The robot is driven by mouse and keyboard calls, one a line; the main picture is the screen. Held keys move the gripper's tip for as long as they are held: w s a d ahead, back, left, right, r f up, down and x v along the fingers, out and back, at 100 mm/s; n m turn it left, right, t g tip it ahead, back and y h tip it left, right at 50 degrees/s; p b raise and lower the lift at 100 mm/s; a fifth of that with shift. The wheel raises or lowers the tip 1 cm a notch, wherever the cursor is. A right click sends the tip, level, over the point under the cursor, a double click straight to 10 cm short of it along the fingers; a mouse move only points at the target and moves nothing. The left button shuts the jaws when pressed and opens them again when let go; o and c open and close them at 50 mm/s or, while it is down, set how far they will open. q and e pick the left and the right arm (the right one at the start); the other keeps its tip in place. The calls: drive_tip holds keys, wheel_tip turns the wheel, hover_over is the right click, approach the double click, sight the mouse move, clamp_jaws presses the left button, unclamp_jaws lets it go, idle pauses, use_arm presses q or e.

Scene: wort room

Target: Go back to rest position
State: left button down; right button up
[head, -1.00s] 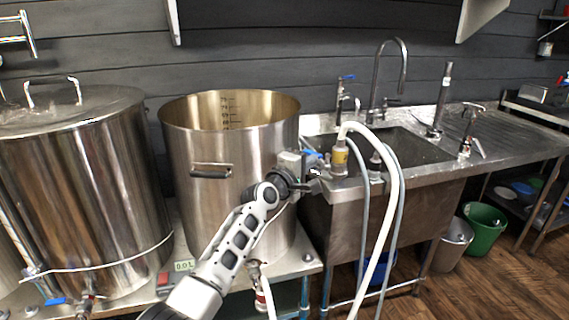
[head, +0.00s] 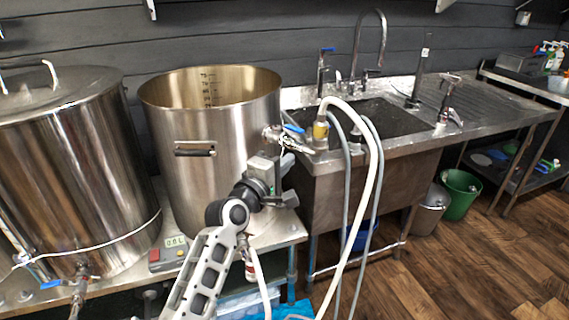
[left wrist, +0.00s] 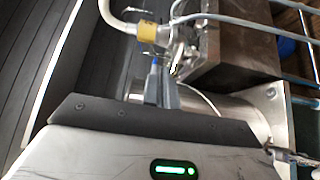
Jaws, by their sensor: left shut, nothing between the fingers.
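My left gripper (head: 284,167) is in front of the right side of the open steel pot (head: 222,130), with its fingers shut and empty. It is just below and apart from the tap with the blue lever (head: 294,129) at the sink's near left corner. In the left wrist view the fingers of the left gripper (left wrist: 160,76) point up toward the yellow-collared hose fitting (left wrist: 150,28). In that view the fingertips overlap the tap, and I cannot tell the gap in depth. My right gripper is not in view.
The steel sink (head: 352,190) stands right of the pot, with a white hose (head: 372,185) hanging down its front. A lidded steel vessel (head: 70,170) is at the left. A green bin (head: 460,195) stands at the right. The wooden floor (head: 470,265) in front is clear.

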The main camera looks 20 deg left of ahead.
use_arm(q)
drive_tip(key=s+d+f+m+g, duration=0.2)
drive_tip(key=s+f+m+g, duration=0.1)
drive_tip(key=s+f+m, duration=0.6)
drive_tip(key=s+d+f+m+g+y, duration=0.1)
drive_tip(key=s+f+m+g, duration=0.3)
drive_tip(key=s+f+m, duration=0.5)
drive_tip(key=s+d+f, duration=0.1)
drive_tip(key=s+f, duration=0.6)
drive_tip(key=s, duration=0.5)
drive_tip(key=shift+s+d, duration=0.3)
drive_tip(key=shift+s, duration=0.15)
